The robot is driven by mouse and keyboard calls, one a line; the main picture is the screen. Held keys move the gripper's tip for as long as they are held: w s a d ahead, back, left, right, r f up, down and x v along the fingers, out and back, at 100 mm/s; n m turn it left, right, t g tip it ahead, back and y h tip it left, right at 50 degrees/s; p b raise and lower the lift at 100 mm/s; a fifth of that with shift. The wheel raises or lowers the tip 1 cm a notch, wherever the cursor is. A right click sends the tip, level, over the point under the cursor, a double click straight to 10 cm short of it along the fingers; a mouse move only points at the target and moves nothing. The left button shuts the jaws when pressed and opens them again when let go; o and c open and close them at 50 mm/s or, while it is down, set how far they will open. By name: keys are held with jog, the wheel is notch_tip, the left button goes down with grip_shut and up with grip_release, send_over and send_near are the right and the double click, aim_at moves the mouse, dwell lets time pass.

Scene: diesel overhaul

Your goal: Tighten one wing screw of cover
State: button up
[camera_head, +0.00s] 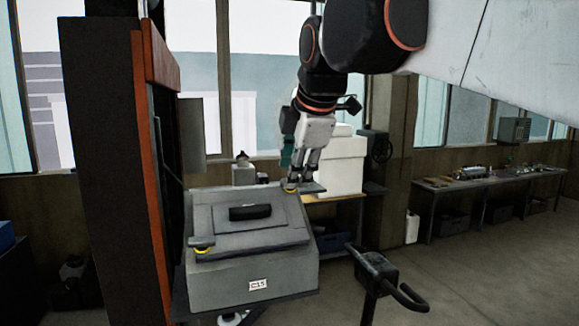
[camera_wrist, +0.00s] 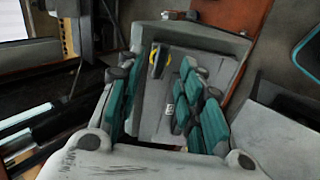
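The grey cover (camera_head: 222,218) lies on a box labelled C15 and has a dark handle (camera_head: 250,212) in its middle. One wing screw with a yellow ring (camera_head: 202,246) sits at its near left corner. Another wing screw (camera_head: 291,187) sits at the far right corner, right under my gripper (camera_head: 303,174). In the wrist view a grey wing screw (camera_wrist: 158,64) with a yellow ring shows between my teal-padded fingers, which stand apart. My gripper points down and is open. Whether the fingertips touch the screw cannot be told.
A tall dark cabinet with an orange edge (camera_head: 150,130) stands left of the box. A black handled stand (camera_head: 375,268) is close at the right front. A white box (camera_head: 342,165) stands behind. A workbench (camera_head: 480,182) with parts runs along the right wall. Floor at right is clear.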

jog(key=shift+f, duration=0.1)
jog(key=shift+b+x, duration=0.6)
jog(key=shift+x, duration=1.25)
grip_shut()
jog(key=m+p, duration=0.1)
jog(key=m, duration=0.3)
jog(key=shift+m, duration=0.3)
